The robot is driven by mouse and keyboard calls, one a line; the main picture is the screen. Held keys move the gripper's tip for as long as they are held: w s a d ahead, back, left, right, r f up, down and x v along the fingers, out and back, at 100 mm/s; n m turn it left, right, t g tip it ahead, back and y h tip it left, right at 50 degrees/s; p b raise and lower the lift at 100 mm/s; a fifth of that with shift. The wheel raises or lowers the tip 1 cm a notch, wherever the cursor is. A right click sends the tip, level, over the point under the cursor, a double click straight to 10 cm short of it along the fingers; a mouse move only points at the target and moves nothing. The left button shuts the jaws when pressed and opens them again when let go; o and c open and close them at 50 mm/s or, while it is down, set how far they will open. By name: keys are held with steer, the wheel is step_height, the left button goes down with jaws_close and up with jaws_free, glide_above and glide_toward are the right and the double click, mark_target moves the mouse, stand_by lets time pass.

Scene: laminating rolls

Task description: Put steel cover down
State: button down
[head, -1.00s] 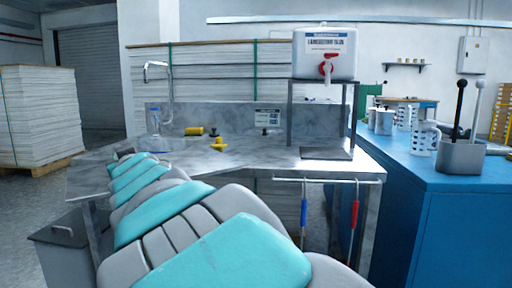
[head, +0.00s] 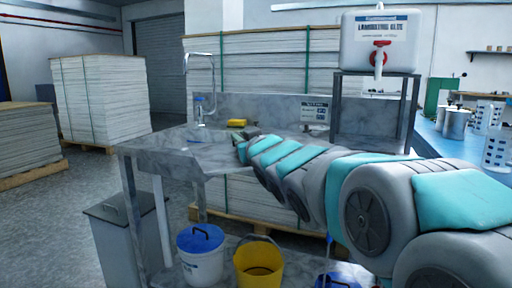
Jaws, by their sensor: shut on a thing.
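My arm reaches from the lower right over the grey marbled worktable (head: 155,146), and its far end is above the tabletop near the middle. My gripper's fingers are hidden behind the arm links, so I cannot see them or anything between them. I cannot make out a loose steel cover.
A yellow object (head: 237,122), a tap (head: 198,58) and a small sign (head: 314,111) are at the table's back. A glue tank (head: 380,40) stands on a rack at right. A blue-lidded bucket (head: 201,258) and yellow bucket (head: 258,268) are below. The table's left part is clear.

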steer(key=d, duration=0.1)
steer(key=w+d, duration=0.1)
steer(key=d, duration=0.1)
steer(key=shift+w+d+f, duration=0.1)
steer(key=shift+w+d, duration=0.15)
steer(key=shift+w, duration=0.15)
steer(key=shift+f, duration=1.8)
steer(key=c, duration=0.8)
jaws_free()
steer(key=shift+c, duration=0.2)
